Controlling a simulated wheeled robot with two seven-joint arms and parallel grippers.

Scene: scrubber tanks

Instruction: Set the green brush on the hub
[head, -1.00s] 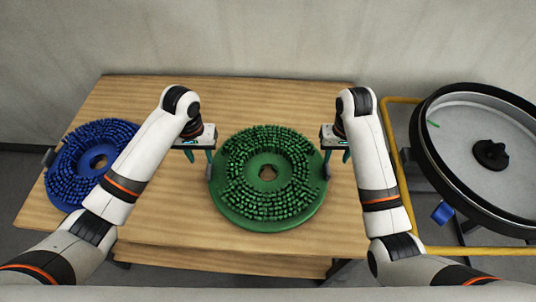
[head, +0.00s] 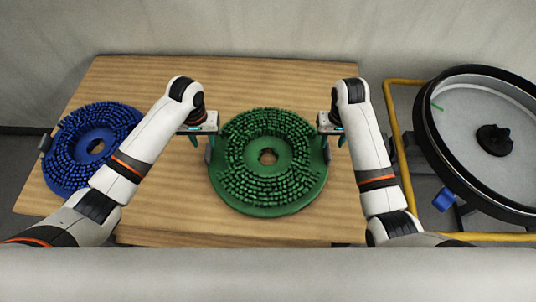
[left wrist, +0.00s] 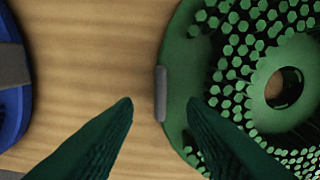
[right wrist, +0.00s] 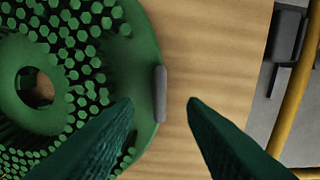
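The green brush (head: 233,185), a round disc with bristles up and a centre hole, lies flat on the wooden table. Grey tabs sit on its left rim (left wrist: 161,93) and right rim (right wrist: 160,93). My left gripper (head: 198,138) is open by the left tab; in the left wrist view the tab shows between its spread fingers (left wrist: 160,108). My right gripper (head: 334,138) is open by the right tab, likewise framed between its fingers (right wrist: 160,108). Neither holds anything. The black hub (head: 493,140) sits in the round tank at the right, uncovered.
A blue brush (head: 75,175) lies at the table's left, partly behind my left arm. The black-rimmed tank (head: 450,172) stands beyond the table's right edge, with a yellow rail (head: 400,135) between. A blue piece (head: 444,199) hangs below its rim. The table's back is clear.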

